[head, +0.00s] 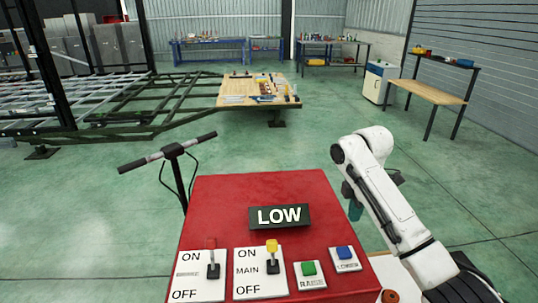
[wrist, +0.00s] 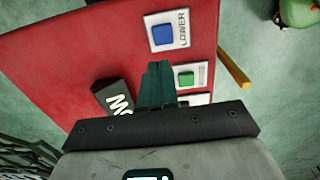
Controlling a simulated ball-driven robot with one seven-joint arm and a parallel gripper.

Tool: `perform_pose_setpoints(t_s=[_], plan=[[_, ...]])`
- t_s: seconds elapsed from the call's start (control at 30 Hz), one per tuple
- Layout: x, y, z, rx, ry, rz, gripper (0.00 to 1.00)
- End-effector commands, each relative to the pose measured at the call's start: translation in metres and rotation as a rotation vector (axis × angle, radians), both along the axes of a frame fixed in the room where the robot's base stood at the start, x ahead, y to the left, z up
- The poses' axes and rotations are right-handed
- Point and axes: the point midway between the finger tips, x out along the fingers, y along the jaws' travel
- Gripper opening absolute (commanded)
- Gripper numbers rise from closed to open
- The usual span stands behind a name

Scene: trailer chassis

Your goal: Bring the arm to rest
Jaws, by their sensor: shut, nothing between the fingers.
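My white arm (head: 390,200) rises at the right of the red control box and bends over at its top. My gripper (head: 355,208) points down beside the box's right edge in the head view, its teal fingers partly hidden by the arm. In the wrist view my gripper (wrist: 157,75) has its teal fingers together with nothing between them. Behind them lie the red panel (wrist: 75,65), the blue LOWER button (wrist: 162,35) and the green button (wrist: 186,79). I cannot tell the exact gap between fingertips and panel.
A handle on a post (head: 172,152) stands at left. The trailer frame (head: 120,105) and benches are farther back; green floor between is clear.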

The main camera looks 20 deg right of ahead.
Motion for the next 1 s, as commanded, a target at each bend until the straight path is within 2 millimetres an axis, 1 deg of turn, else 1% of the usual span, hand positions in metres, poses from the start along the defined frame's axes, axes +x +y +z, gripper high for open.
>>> perform_pose_setpoints(t_s=[0.07,0.17,0.27,0.33,0.37,0.4,0.47,0.5,0.57,0.6,0.67,0.7,0.77,0.8,0.87,0.9,0.97,1.0], plan=[[0.0,0.001,-0.001,0.001,0.0,0.0,0.0],[-0.001,0.011,-0.008,0.012,-0.005,-0.009,0.0],[-0.005,0.038,-0.027,0.046,-0.02,-0.046,0.0],[-0.012,0.064,-0.045,0.08,-0.035,-0.093,0.0],[-0.016,0.076,-0.054,0.096,-0.041,-0.12,0.0],[-0.022,0.093,-0.066,0.118,-0.049,-0.158,0.0],[-0.034,0.115,-0.082,0.148,-0.056,-0.222,0.0],[-0.044,0.128,-0.092,0.167,-0.059,-0.266,0.0],[-0.059,0.146,-0.106,0.192,-0.063,-0.336,0.0],[-0.071,0.157,-0.116,0.207,-0.062,-0.384,0.0],[-0.09,0.171,-0.129,0.225,-0.059,-0.459,0.0],[-0.103,0.179,-0.137,0.233,-0.057,-0.511,0.0],[-0.125,0.188,-0.148,0.242,-0.051,-0.589,0.0],[-0.141,0.193,-0.155,0.245,-0.047,-0.644,0.0],[-0.165,0.198,-0.164,0.245,-0.041,-0.725,0.0],[-0.182,0.2,-0.17,0.242,-0.037,-0.78,0.0],[-0.208,0.2,-0.177,0.23,-0.031,-0.861,0.0],[-0.226,0.199,-0.181,0.22,-0.03,-0.918,0.0]])
